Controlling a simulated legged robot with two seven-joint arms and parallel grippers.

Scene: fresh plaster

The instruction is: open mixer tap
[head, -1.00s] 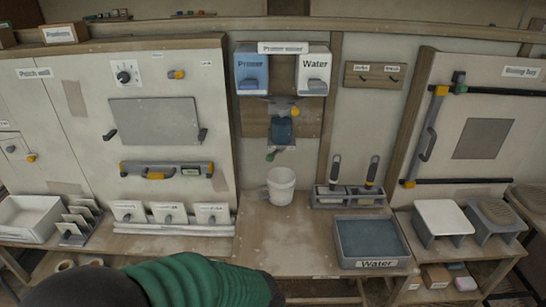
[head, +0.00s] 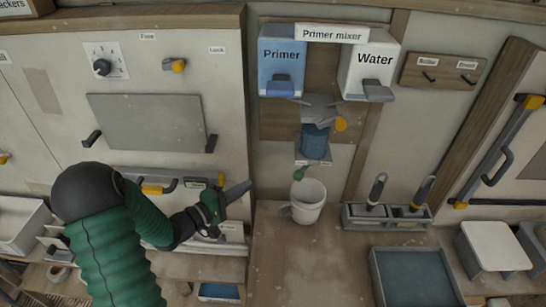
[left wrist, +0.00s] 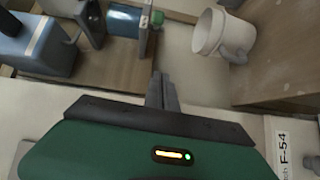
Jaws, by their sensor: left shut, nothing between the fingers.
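The primer mixer hangs on a wooden wall panel, with a blue cylinder (head: 315,141) below a grey funnel (head: 320,108). A small green tap (head: 303,173) sticks out under the cylinder. It also shows in the left wrist view (left wrist: 157,17), beside the blue cylinder (left wrist: 124,21). A white pail (head: 308,203) stands on the bench below the tap, and in the left wrist view (left wrist: 209,32) it is at upper right. My left gripper (head: 240,190) is shut and empty, left of the pail and apart from the tap. My right gripper is not in view.
Above the mixer hang the Primer box (head: 282,62) and the Water box (head: 370,72). A yellow knob (head: 340,124) sits beside the funnel. A tool holder (head: 386,217) and a water tray (head: 415,275) are to the right. The bench in front of the pail is clear.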

